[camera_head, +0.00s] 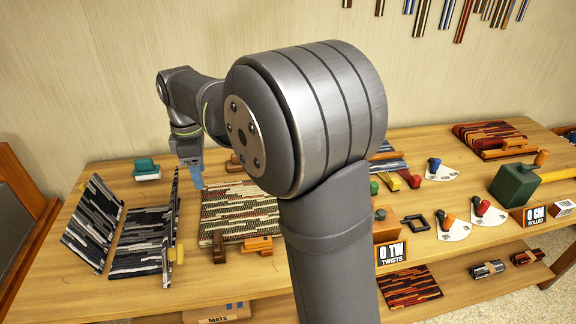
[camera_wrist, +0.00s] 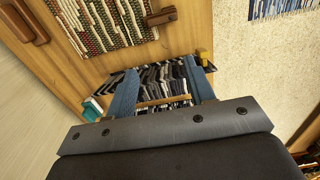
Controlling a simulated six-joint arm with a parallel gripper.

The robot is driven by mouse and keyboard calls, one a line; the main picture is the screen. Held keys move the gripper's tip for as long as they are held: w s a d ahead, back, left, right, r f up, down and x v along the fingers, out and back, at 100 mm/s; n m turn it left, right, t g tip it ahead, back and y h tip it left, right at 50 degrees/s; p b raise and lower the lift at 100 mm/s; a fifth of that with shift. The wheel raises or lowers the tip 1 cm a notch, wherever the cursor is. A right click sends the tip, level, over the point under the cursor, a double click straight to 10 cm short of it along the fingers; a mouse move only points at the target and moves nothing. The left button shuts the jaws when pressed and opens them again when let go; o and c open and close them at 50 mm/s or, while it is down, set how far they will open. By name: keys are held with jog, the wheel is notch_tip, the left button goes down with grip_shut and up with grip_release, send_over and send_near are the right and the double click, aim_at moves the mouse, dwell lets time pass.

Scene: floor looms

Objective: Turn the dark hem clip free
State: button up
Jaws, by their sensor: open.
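A dark brown clip (camera_head: 219,247) sits at the front left corner of a striped woven mat (camera_head: 240,212) on the bench. It shows at the top of the wrist view (camera_wrist: 160,16). An orange-brown clip (camera_head: 257,245) is beside it to the right. Another brown clip (camera_head: 234,163) is at the mat's back edge, partly behind my arm; it is at top left in the wrist view (camera_wrist: 25,20). My gripper (camera_head: 197,181) is above the bench, left of the mat and apart from the clips. Its blue fingers (camera_wrist: 165,92) are spread, with nothing between them.
Dark grey woven panels (camera_head: 138,248) stand left, with a yellow knob (camera_head: 171,253) in front. A teal block (camera_head: 147,169) sits at the back left. A sign (camera_head: 388,254) reading "0 TW TWISTS" and a green box (camera_head: 513,185) are to the right. My arm hides the bench's middle.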

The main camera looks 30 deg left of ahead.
notch_tip(320, 180, down, 2)
jog(key=m, duration=0.5)
jog(key=shift+d, duration=0.1)
jog(key=shift+c, duration=0.4)
jog(key=m, duration=1.3)
send_over(216, 239)
notch_tip(216, 239, down, 5)
notch_tip(216, 239, down, 17)
jog(key=shift+d, duration=0.1)
grip_shut()
